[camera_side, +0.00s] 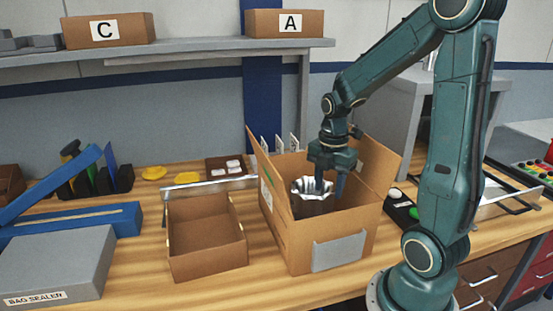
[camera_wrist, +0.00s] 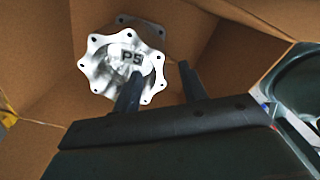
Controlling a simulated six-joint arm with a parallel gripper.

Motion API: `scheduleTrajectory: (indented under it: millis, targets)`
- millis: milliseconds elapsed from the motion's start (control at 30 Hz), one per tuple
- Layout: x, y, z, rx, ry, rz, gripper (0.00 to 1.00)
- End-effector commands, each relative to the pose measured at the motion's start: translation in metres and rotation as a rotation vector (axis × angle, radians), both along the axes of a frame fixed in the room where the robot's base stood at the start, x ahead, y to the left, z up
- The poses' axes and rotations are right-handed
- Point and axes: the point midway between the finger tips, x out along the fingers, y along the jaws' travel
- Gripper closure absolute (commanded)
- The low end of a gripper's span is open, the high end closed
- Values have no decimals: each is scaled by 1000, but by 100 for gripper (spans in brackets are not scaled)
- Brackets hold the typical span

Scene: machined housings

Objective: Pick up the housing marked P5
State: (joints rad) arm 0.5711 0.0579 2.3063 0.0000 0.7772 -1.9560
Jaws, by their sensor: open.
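The housing marked P5 (camera_wrist: 107,60) is a silvery metal part with a scalloped, bolt-holed flange; the mark faces my wrist camera. My gripper (camera_side: 332,186) is open and points down into the box. In the wrist view the two dark fingers (camera_wrist: 161,86) are apart. The left finger overlaps the housing's lower right edge in the picture; the right finger is clear of it. I cannot tell whether either touches it.
The tall cardboard box (camera_side: 299,246) has raised flaps around my gripper. Another grey metal part (camera_wrist: 147,27) lies partly hidden behind the housing. An empty low cardboard tray (camera_side: 207,262) stands left of the box, then a bag sealer (camera_side: 58,262). A shelf (camera_side: 190,48) runs behind.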

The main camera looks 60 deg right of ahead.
Motion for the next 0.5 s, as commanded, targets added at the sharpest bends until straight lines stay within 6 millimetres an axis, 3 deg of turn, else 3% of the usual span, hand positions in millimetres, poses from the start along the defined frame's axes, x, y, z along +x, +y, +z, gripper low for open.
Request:
scheduleTrajectory:
  millis: [267,500]
  targets:
    - [0,1,-7,2,3,0,58]
    - [1,3,-32,3,5,0,58]
